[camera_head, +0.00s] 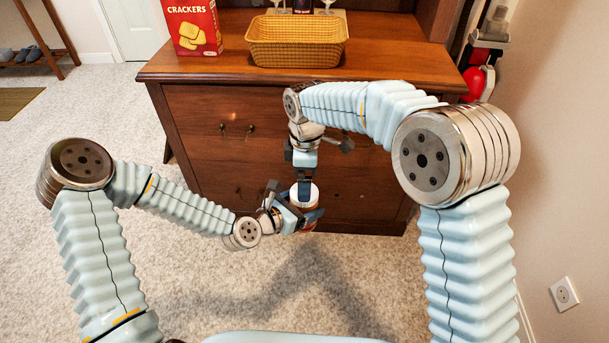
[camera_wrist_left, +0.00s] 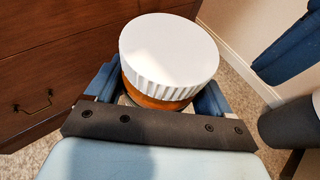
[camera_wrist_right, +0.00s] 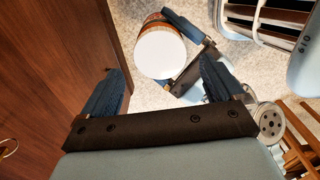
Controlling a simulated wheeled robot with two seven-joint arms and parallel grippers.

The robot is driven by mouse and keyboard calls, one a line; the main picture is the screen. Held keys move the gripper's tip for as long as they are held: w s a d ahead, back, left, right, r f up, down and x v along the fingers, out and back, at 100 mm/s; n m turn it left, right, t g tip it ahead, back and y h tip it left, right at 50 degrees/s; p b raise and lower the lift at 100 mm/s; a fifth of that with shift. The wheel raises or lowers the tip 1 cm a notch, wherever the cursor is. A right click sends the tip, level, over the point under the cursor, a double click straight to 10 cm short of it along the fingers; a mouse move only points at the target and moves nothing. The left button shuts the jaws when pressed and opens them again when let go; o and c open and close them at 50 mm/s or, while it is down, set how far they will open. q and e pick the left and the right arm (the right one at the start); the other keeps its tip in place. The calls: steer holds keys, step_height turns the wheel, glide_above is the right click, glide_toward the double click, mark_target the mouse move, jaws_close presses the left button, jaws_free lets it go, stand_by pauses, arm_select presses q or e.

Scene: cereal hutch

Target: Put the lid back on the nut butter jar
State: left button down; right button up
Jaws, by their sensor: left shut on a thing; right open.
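The nut butter jar (camera_wrist_left: 160,98) has a brown body and a wide white ribbed lid (camera_wrist_left: 168,45). The lid sits on the jar's mouth; I cannot tell if it is screwed tight. My left gripper (camera_wrist_left: 155,92) is shut around the jar's body, holding it off the floor in front of the dresser. In the head view the lid (camera_head: 313,194) is partly hidden by a blue finger of my right gripper (camera_head: 304,192). My right gripper is open and points down at the jar. Its right wrist view shows the white lid (camera_wrist_right: 160,54) beyond and between the fingertips, apart from them.
The wooden dresser (camera_head: 190,110) stands close behind both grippers, with handles on its drawers. On its top are a yellow basket (camera_head: 297,55) and a red crackers box (camera_head: 192,28). A wall (camera_head: 560,150) stands at the right. Carpet in front is clear.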

mark_target(304, 208)
step_height(304, 208, up, 2)
steer(key=n, duration=0.9)
steer(key=r+n, duration=0.1)
steer(key=n, duration=0.3)
steer(key=shift+r, duration=0.25)
steer(key=shift+f, duration=0.15)
steer(key=shift+f, duration=3.9)
steer(key=c, duration=1.1)
steer(key=m, duration=0.5)
steer(key=shift+m, duration=0.3)
steer(key=m, duration=0.4)
steer(key=shift+m, duration=0.3)
steer(key=m, duration=0.3)
